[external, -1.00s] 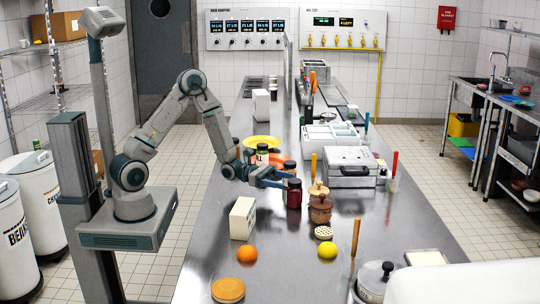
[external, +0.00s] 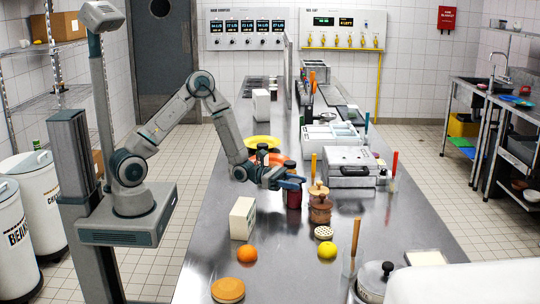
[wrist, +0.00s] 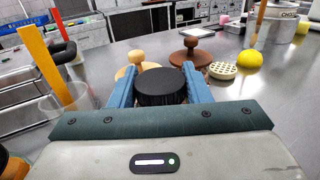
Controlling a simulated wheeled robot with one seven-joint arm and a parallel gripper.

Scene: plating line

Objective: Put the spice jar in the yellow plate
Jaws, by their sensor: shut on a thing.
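A dark red jar with a black lid (external: 294,200), which looks like the spice jar, stands upright on the steel counter. My gripper (external: 289,182) is shut on it near its top. In the wrist view its round black lid (wrist: 160,87) sits between the two blue fingers. The jar's base seems to be at counter level; I cannot tell whether it is lifted. The yellow plate (external: 250,143) lies farther back on the counter, left of the jar, partly hidden by a second jar.
A white box (external: 242,218) stands in front left.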

